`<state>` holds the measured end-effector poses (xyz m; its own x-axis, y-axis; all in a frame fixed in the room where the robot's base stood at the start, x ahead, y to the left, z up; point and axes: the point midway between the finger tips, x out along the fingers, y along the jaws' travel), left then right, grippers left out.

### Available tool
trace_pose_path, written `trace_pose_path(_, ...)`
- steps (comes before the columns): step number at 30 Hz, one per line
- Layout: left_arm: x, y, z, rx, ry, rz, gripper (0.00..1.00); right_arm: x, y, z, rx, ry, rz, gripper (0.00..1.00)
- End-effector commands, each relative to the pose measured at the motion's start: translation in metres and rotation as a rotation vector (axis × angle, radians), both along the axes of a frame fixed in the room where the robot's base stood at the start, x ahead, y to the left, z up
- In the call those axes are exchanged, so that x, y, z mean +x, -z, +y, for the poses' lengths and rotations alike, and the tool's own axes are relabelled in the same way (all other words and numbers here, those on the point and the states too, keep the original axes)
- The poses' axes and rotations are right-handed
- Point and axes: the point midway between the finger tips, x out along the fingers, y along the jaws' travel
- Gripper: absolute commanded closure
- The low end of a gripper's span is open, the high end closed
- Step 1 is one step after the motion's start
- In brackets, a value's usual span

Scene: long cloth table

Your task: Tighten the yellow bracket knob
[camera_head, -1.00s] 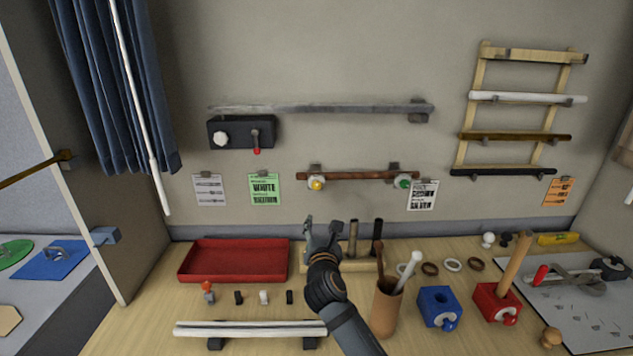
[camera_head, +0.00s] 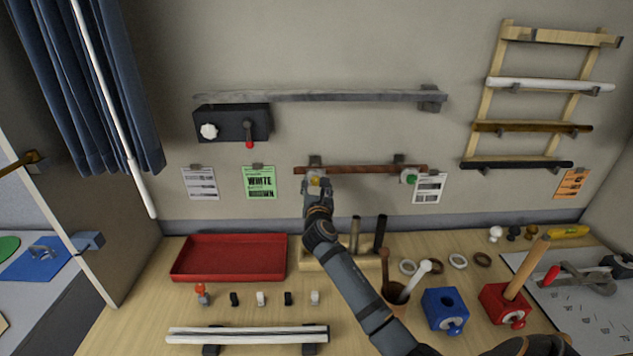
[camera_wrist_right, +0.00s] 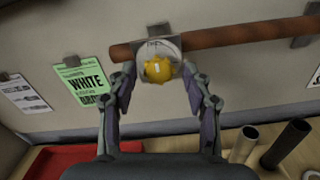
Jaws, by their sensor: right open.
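The yellow bracket knob (camera_head: 314,181) sits on a pale round plate at the left end of a brown rod (camera_head: 360,170) on the wall. In the right wrist view the yellow knob (camera_wrist_right: 158,68) lies between my right gripper's two spread fingers, with a gap visible on both sides. My right gripper (camera_head: 318,187) is open just in front of the knob and partly hides it in the head view. A green knob (camera_head: 408,179) is on the bracket at the rod's right end. My left gripper is not in view.
A green card (camera_head: 260,182) and a white card hang left of the knob. A red tray (camera_head: 228,258) and a wooden block with dark upright tubes (camera_head: 380,234) stand below. A grey rail (camera_head: 320,96) and a black box (camera_head: 232,123) are above.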

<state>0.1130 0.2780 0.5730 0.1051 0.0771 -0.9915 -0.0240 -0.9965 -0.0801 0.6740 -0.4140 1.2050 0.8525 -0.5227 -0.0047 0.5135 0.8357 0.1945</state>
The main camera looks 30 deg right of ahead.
Motion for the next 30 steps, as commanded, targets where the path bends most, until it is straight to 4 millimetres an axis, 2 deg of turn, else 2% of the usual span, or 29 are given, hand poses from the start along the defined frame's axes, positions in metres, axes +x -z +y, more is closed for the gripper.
trace_pose_path(1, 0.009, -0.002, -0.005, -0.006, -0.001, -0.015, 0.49, 0.004, -0.001, -0.003, -0.001, 0.0, 0.001, 0.5)
trace_pose_path(4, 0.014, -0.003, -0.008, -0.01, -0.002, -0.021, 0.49, 0.008, -0.001, -0.005, -0.001, -0.001, -0.001, 0.5)
trace_pose_path(11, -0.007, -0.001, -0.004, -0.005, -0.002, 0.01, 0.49, 0.008, 0.0, -0.005, 0.0, -0.001, 0.0, 0.5)
trace_pose_path(14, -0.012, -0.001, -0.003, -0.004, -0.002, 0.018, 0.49, 0.008, 0.0, -0.005, 0.0, -0.001, 0.0, 0.62)
trace_pose_path(22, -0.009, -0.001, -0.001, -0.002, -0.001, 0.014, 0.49, 0.008, 0.0, -0.005, 0.0, -0.001, 0.0, 0.99)
trace_pose_path(30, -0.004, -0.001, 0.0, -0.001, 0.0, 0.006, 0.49, 0.008, 0.001, -0.005, 0.016, -0.001, -0.01, 1.0)
